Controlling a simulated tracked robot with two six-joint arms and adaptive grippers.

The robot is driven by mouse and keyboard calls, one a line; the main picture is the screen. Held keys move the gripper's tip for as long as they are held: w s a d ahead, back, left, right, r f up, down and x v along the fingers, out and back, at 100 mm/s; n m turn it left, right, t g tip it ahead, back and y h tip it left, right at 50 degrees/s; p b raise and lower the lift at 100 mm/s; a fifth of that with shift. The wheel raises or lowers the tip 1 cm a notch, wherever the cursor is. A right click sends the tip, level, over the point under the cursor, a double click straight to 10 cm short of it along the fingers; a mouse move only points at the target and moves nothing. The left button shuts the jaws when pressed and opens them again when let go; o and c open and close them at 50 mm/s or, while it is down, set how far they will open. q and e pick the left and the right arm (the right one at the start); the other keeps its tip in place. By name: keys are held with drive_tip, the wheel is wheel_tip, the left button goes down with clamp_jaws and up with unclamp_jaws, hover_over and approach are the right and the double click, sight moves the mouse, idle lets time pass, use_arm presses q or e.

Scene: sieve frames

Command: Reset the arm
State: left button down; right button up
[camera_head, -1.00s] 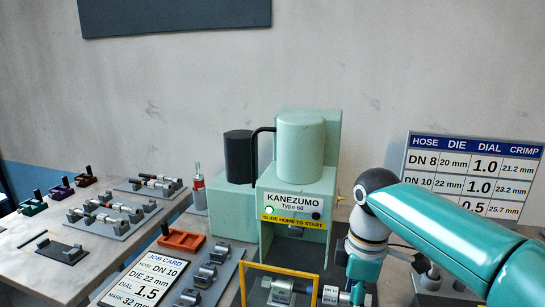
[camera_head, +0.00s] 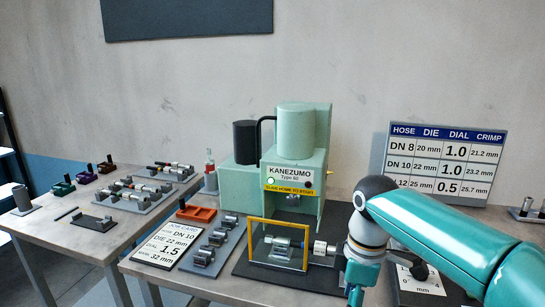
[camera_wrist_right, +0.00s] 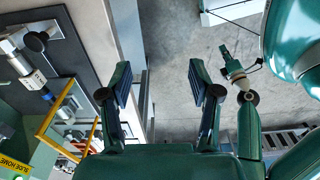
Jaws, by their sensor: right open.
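My right arm comes in from the right in the head view, with its wrist (camera_head: 366,250) hanging down in front of the table's right part. In the right wrist view my right gripper (camera_wrist_right: 158,85) has its two fingers wide apart, with bare grey floor between them. It holds nothing. My left gripper does not show in the head view. The green Kanezumo press (camera_head: 293,180) stands at the back of the table, with a green light lit. A hose piece with metal fittings (camera_head: 320,247) lies at its yellow guard frame (camera_head: 305,235), apart from my right gripper.
A dial box (camera_head: 420,280) sits near my right arm. A hose chart (camera_head: 445,165) stands behind. Another table (camera_head: 90,245) is at the left.

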wheel_tip(320, 180, down, 25)
drive_tip(key=s+a+m+y, duration=0.1)
drive_tip(key=a+m+y, duration=0.15)
drive_tip(key=m, duration=0.35)
drive_tip(key=s+f+m, duration=1)
drive_tip(key=s+f, duration=0.5)
drive_tip(key=s, duration=0.3)
drive_tip(key=shift+f+m+t+y, duration=0.3)
drive_tip(key=shift+f+m+y, duration=0.1)
drive_tip(key=shift+y, duration=0.05)
